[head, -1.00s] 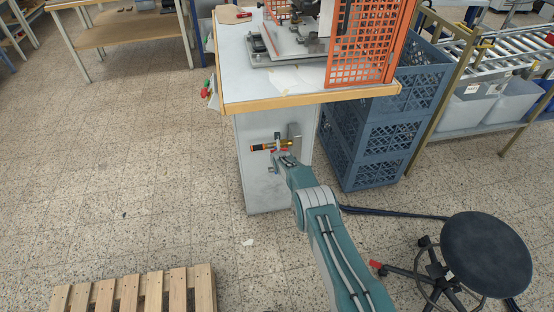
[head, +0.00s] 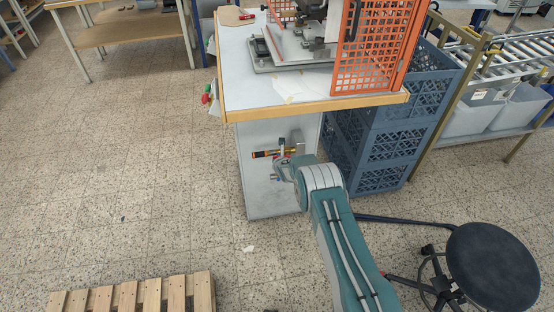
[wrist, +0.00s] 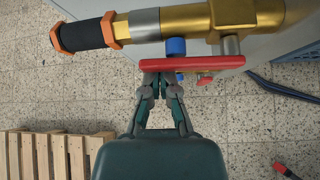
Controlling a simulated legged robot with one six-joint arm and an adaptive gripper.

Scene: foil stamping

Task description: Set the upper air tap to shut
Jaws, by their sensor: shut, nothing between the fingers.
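An air tap assembly sits on the front of the grey cabinet. In the wrist view it has a brass body (wrist: 230,17) with a silver collar, and a black hose grip (wrist: 82,35) with orange rings to the left. A long red lever (wrist: 192,63) lies almost level across its near side, beside a blue knob (wrist: 176,47). In the head view the black and brass piece (head: 265,153) shows small on the cabinet. My gripper (wrist: 162,80) is shut and empty, its fingertips at the lever's near edge. I cannot tell whether they touch. Which tap is the upper one is unclear.
The workbench (head: 265,108) with an orange guard (head: 375,45) stands above the cabinet (head: 258,185). Blue crates (head: 395,145) are stacked to the right. A black stool (head: 492,266) stands at lower right, a wooden pallet (head: 140,295) at lower left. The floor on the left is clear.

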